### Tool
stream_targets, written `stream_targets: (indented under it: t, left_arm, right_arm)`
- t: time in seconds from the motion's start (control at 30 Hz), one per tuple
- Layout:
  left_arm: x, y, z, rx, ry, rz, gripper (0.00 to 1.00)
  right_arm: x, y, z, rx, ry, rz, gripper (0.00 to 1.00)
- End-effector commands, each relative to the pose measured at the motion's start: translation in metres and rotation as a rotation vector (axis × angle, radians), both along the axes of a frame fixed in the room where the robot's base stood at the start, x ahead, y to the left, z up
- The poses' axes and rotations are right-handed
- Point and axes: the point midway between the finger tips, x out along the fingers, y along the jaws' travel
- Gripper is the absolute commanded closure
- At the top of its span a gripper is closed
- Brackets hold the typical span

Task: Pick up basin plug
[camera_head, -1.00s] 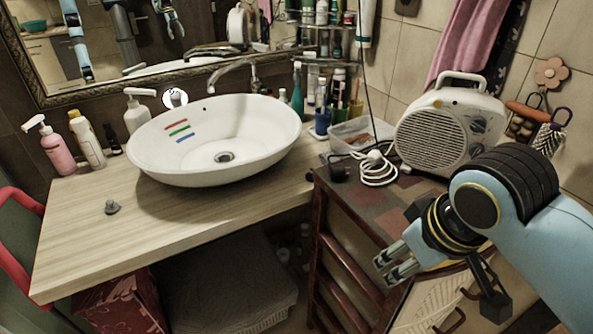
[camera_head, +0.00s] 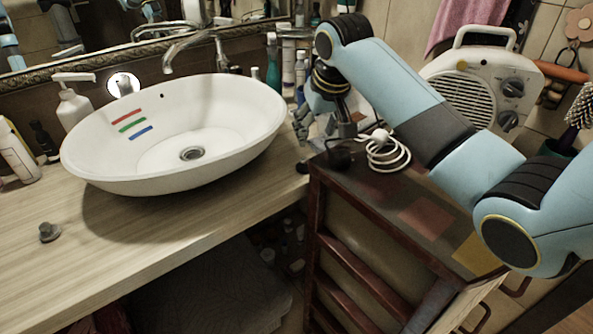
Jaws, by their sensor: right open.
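The basin plug (camera_head: 48,232) is a small grey stopper with a knob on top. It sits on the wooden counter (camera_head: 135,245) at the left, in front of the white basin (camera_head: 105,182). The basin's drain (camera_head: 192,153) shows uncovered. My right gripper (camera_head: 300,122) is open and hangs just right of the basin's rim, far from the plug. Its fingers are small and partly hard to make out against the clutter behind. My left gripper is not directly in view.
A chrome faucet (camera_head: 190,44) and a soap dispenser (camera_head: 72,105) stand behind the basin. A white bottle (camera_head: 17,152) is at the left edge. Counter around the plug is clear.

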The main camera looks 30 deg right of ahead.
Motion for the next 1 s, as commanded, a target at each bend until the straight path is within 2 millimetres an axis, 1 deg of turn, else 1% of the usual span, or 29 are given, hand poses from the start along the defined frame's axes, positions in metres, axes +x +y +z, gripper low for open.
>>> stream_targets:
  t: [0.03, 0.13, 0.3, 0.53, 0.67, 0.8, 0.9, 1.0]
  left_arm:
    - [-0.003, 0.0, -0.005, -0.001, 0.004, 0.0, 0.6]
    - [-0.009, -0.001, -0.005, -0.001, 0.012, 0.001, 0.6]
    - [-0.018, 0.0, -0.007, 0.0, 0.027, 0.001, 0.6]
    - [-0.014, -0.001, -0.006, -0.001, 0.02, 0.001, 0.6]
    - [-0.008, -0.001, -0.004, -0.001, 0.011, 0.001, 0.6]
    - [-0.006, -0.001, -0.007, -0.001, 0.007, 0.0, 0.6]
    - [-0.006, -0.001, -0.007, -0.001, 0.007, 0.0, 0.6]
    - [-0.006, -0.001, -0.007, -0.001, 0.007, 0.0, 0.6]
  right_arm:
    - [0.003, -0.001, -0.005, 0.002, 0.001, -0.004, 0.48]
    - [0.009, -0.003, -0.016, 0.003, 0.002, -0.006, 0.48]
    - [0.02, -0.005, -0.041, 0.002, -0.001, -0.006, 0.48]
    - [0.026, -0.004, -0.06, 0.003, 0.0, -0.005, 0.48]
    - [0.032, 0.001, -0.08, 0.003, 0.0, -0.004, 0.48]
    - [0.038, -0.001, -0.098, 0.001, 0.0, -0.004, 0.48]
    - [0.04, -0.002, -0.102, 0.001, -0.001, -0.004, 0.48]
    - [0.04, -0.002, -0.102, 0.001, -0.002, -0.004, 0.48]
